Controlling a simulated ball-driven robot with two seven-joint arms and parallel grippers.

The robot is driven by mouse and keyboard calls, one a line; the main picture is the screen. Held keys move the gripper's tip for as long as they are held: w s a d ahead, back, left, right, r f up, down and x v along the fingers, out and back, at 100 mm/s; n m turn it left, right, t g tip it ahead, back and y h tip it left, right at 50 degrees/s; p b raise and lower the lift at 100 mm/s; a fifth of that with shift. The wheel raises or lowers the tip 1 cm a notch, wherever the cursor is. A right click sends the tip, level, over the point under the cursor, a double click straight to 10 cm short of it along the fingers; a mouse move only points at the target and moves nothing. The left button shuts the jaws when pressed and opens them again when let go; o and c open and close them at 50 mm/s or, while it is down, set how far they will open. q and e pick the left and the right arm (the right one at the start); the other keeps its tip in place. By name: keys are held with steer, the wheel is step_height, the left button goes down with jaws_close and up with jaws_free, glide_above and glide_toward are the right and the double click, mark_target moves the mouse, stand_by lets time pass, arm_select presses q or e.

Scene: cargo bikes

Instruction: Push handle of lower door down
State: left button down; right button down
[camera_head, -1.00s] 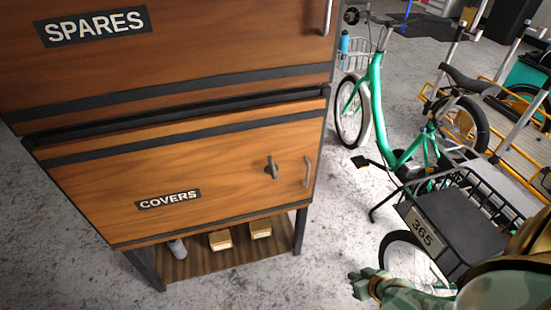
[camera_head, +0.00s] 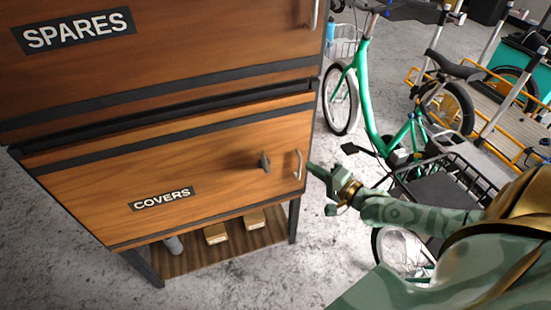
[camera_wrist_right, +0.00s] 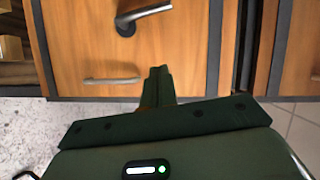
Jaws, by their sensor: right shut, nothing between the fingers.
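The lower door (camera_head: 120,180) is a wooden panel labelled COVERS, with a dark gap along its top edge. Near its right side are a dark lever handle (camera_head: 264,160) and a pale bar pull handle (camera_head: 299,165). My right gripper (camera_head: 316,170) is shut and empty, just right of the bar handle in the head view. In the right wrist view its fingers (camera_wrist_right: 158,80) point at the door, between the lever handle (camera_wrist_right: 142,17) and the bar handle (camera_wrist_right: 112,81) on one side and the door edge on the other. Contact is not clear. My left gripper is not in view.
The upper door (camera_head: 180,45), labelled SPARES, is above. A low shelf (camera_head: 205,255) below holds small boxes and a grey cylinder. A green cargo bike (camera_head: 365,95) stands right of the cabinet, close behind my right arm. Grey floor is clear in front.

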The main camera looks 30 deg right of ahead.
mark_target(263, 160)
steer(key=w+a+f+b, duration=0.1)
steer(key=w+a, duration=0.4)
steer(key=w, duration=0.5)
steer(key=shift+a+f+b, duration=0.35)
steer(key=shift+a+b, duration=0.05)
steer(key=shift+b, duration=0.45)
